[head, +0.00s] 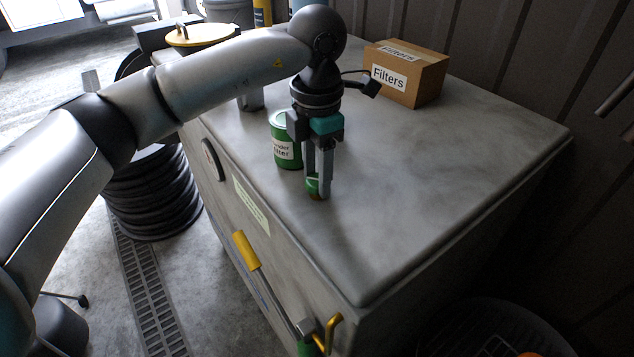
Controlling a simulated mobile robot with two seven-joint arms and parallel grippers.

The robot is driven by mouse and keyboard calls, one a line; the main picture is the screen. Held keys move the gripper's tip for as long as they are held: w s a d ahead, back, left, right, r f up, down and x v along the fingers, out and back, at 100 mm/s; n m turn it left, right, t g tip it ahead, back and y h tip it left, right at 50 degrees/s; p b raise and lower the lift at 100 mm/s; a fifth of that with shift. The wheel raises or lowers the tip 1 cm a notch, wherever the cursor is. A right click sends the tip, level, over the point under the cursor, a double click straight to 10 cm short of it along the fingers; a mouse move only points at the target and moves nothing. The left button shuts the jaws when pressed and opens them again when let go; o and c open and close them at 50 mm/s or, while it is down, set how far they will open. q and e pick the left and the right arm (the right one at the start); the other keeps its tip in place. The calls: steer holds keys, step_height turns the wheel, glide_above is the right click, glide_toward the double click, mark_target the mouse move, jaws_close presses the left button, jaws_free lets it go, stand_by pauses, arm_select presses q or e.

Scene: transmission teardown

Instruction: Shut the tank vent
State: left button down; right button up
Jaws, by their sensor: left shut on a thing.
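The grey metal tank (420,185) fills the middle of the head view, with its flat top facing up. My left gripper (317,188) points straight down over the tank top near its front left edge. It is shut on a small green knob (313,184), which looks like the tank vent. A brownish base shows just under the knob at the tank top. The fingers hide much of the knob, so I cannot tell how far it is turned. My right gripper is not in view.
A green labelled can (285,150) stands close to the left of my gripper. A cardboard Filters box (405,75) sits at the back. A yellow-handled lever (246,252) is on the tank's front side. The tank top to the right is clear.

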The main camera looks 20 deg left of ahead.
mark_target(317, 180)
arm_select(q)
steer(key=m+b, duration=0.2)
steer(key=m, duration=0.1)
steer(key=shift+f+m, duration=0.1)
steer(key=shift+m, duration=0.2)
steer(key=shift+m+b, duration=1.1)
steer(key=shift+m, duration=0.8)
steer(key=shift+c, duration=1.7)
jaws_free()
step_height(317, 180, up, 16)
steer(key=p, duration=0.1)
steer(key=shift+f, duration=0.25)
